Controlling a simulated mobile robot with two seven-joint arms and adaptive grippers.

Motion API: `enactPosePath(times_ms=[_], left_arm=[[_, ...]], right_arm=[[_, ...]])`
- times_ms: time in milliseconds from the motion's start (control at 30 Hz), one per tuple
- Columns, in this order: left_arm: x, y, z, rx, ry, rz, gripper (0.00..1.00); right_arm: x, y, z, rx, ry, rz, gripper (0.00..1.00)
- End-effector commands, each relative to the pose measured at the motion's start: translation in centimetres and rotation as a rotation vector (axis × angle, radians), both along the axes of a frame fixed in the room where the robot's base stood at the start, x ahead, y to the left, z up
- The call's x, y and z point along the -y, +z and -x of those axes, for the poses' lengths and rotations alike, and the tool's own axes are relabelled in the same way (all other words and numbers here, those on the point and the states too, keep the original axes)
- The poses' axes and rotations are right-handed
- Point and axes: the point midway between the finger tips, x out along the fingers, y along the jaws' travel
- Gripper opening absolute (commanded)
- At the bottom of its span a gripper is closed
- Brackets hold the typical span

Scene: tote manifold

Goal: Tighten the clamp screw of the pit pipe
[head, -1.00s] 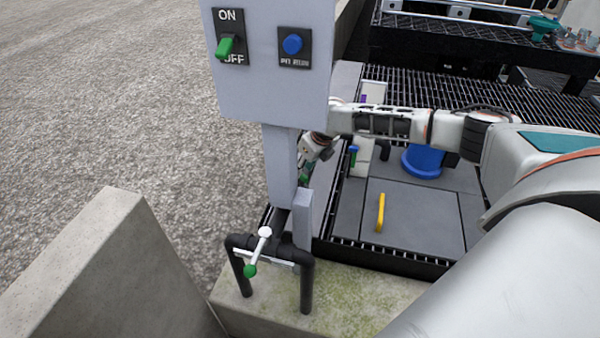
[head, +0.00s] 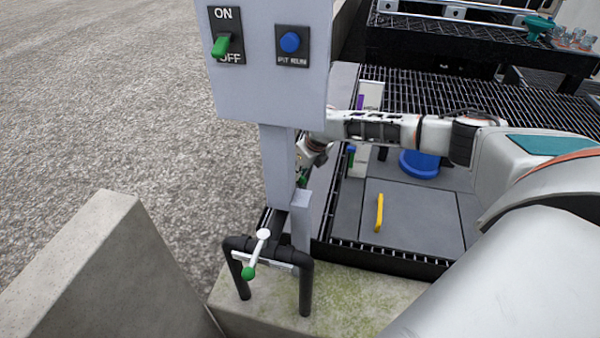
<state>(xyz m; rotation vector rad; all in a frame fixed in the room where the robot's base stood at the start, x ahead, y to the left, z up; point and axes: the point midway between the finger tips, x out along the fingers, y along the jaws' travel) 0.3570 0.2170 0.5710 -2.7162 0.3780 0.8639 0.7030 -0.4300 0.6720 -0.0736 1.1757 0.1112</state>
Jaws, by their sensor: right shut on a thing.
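My right gripper (head: 303,175) is behind the grey post of the control box, its tips largely hidden by the post. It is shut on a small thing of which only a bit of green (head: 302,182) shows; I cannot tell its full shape. A black bent pipe (head: 307,285) stands in front on the concrete ledge. On it sits a clamp with a white bar handle (head: 262,243) that has a green end (head: 248,273), tilted; no gripper is at it. I cannot tell which clamp is the pit pipe's. My left gripper is not in view.
The grey control box (head: 262,90) has a green ON/OFF switch (head: 224,44) and a blue button (head: 290,42). Grey floor plates with a yellow handle (head: 379,213) and a blue round thing (head: 420,163) lie to the right. A concrete wall (head: 105,270) stands at left.

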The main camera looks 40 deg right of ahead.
Motion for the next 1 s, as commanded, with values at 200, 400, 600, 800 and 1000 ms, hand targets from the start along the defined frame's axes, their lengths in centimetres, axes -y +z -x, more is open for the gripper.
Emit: enactPosePath(times_ms=[200,400,600,800,1000], left_arm=[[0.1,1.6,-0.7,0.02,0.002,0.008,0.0],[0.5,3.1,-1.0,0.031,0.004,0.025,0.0],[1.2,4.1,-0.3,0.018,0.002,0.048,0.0],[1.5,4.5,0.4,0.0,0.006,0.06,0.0],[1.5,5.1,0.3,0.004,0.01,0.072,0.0]], right_arm=[[-0.1,0.4,0.0,0.002,-0.079,0.002,0.0],[-0.2,0.7,-0.1,0.003,-0.222,0.0,0.0],[-0.3,0.6,0.0,0.002,-0.382,0.0,0.0],[-0.3,0.3,0.0,-0.001,-0.519,0.001,0.0],[-0.2,0.1,0.0,-0.002,-0.613,0.001,0.0]])
